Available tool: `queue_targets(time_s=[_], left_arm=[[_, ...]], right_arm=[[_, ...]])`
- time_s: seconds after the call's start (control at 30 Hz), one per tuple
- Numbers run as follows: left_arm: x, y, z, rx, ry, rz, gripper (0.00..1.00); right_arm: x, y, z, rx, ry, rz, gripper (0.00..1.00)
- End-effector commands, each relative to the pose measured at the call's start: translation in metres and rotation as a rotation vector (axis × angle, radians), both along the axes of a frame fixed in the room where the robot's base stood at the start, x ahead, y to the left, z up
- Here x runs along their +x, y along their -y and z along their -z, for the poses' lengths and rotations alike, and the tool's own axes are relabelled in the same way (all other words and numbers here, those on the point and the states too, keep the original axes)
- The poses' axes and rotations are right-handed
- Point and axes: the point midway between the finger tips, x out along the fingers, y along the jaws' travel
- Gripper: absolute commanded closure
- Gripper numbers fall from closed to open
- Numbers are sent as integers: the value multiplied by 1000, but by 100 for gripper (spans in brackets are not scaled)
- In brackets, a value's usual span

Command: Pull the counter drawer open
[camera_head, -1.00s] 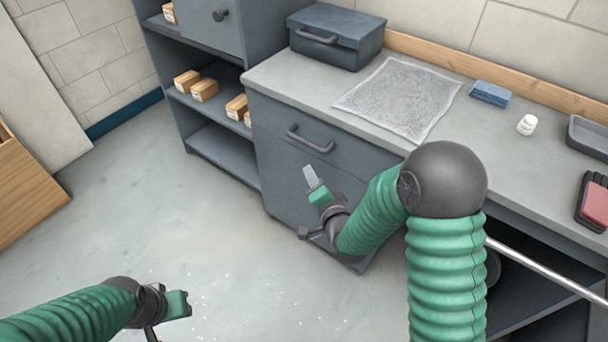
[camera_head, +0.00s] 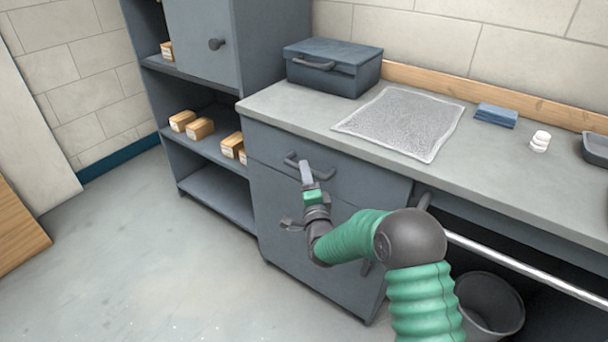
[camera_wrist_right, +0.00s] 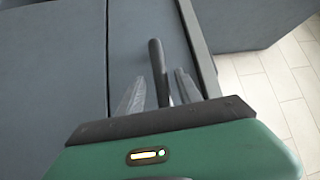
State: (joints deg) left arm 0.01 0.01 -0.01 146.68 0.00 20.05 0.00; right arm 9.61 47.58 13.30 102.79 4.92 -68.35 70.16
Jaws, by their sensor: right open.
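The counter drawer (camera_head: 265,146) is the upper grey front below the countertop, and it looks shut. Its dark bar handle (camera_head: 325,173) is partly hidden by my right gripper (camera_head: 306,172), which is at the handle. In the right wrist view, the handle (camera_wrist_right: 157,68) stands between the two fingers of the right gripper (camera_wrist_right: 160,78). The fingers are apart, with a gap to the handle on each side; I cannot tell if either touches it. The drawer front (camera_wrist_right: 135,35) lies beyond. My left gripper is out of view.
The countertop (camera_head: 290,115) holds a grey toolbox (camera_head: 335,68), a mesh mat (camera_head: 402,122), blue cloths (camera_head: 496,115) and a white stack (camera_head: 540,141). An open shelf (camera_head: 215,150) with boxes stands left. A bucket (camera_head: 488,305) sits under the counter. The floor (camera_head: 150,250) in front is clear.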

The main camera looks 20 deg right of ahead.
Motion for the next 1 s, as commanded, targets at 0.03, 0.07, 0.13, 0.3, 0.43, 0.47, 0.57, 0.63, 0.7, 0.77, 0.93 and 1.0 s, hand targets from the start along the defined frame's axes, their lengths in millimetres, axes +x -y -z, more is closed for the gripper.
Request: queue_targets(time_s=[0.03,0.07,0.13,0.3,0.43,0.47,0.57,0.63,0.7,0.77,0.93,1.0], left_arm=[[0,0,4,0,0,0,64],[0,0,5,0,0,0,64],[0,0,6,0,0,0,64],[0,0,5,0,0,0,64],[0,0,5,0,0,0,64],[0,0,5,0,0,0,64],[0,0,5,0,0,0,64],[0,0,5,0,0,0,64],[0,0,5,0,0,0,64],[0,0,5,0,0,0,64],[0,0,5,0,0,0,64],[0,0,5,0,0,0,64]], right_arm=[[8,1,1,0,1,0,59],[12,1,0,-1,1,0,59],[18,1,-1,-1,0,0,59],[23,2,-3,-1,-1,-1,59],[23,2,-3,-1,-1,-1,59],[23,2,-3,-1,-1,-1,61],[23,2,-3,-1,-1,-1,74],[23,2,-3,-1,-1,-1,83],[23,2,-3,-1,-2,-1,93],[23,2,-2,-1,-2,-1,100],[23,2,-2,-1,-3,1,100],[22,3,-1,0,-4,1,100]])
